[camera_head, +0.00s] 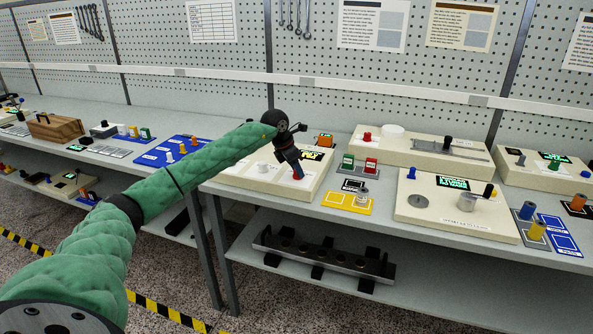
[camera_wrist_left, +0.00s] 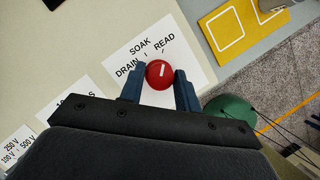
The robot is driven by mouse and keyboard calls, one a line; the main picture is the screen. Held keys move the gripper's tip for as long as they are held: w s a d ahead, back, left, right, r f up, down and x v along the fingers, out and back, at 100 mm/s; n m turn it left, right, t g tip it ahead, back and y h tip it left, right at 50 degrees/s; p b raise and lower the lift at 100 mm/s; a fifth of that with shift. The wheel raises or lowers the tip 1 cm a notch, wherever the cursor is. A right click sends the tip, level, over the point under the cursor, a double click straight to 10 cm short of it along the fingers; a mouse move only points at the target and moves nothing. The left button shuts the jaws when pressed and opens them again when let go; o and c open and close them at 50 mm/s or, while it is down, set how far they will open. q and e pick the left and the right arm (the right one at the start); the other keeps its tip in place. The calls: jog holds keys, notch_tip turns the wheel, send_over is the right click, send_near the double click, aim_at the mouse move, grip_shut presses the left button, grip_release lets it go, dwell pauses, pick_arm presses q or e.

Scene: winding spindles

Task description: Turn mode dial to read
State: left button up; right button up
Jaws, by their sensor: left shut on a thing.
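The mode dial (camera_wrist_left: 159,74) is a round red knob with a white pointer line, on a white label (camera_wrist_left: 150,55) reading DRAIN, SOAK and READ. In the left wrist view the pointer line stands nearly upright, toward the READ side; the exact mark it meets is hard to tell. My left gripper (camera_wrist_left: 159,90) is shut on the dial, with one blue finger on each side of it. In the head view my left gripper (camera_head: 297,172) reaches down onto the cream panel (camera_head: 262,178), and the dial is mostly hidden there. My right gripper is out of view.
A yellow plate (camera_head: 347,202) lies right of the panel, near the bench's front edge. Red and green blocks (camera_head: 360,163) stand behind it. A larger cream unit (camera_head: 420,152) is behind, another (camera_head: 455,212) to the right. A blue board (camera_head: 172,150) lies left.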

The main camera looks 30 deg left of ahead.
pick_arm(q)
jog(key=o, duration=1)
jog(key=shift+c, duration=0.2)
jog(key=shift+r, duration=0.1)
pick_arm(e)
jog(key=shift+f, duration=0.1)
pick_arm(q)
jog(key=b+v, duration=0.1)
jog(key=v, duration=0.5)
jog(key=shift+s+a+r+b, duration=0.1)
jog(key=shift+s+a+b, duration=0.05)
jog(key=shift+b, duration=0.25)
jog(key=shift+s+a+r, duration=0.1)
jog(key=shift+s+r, duration=0.15)
jog(key=shift+r, duration=0.35)
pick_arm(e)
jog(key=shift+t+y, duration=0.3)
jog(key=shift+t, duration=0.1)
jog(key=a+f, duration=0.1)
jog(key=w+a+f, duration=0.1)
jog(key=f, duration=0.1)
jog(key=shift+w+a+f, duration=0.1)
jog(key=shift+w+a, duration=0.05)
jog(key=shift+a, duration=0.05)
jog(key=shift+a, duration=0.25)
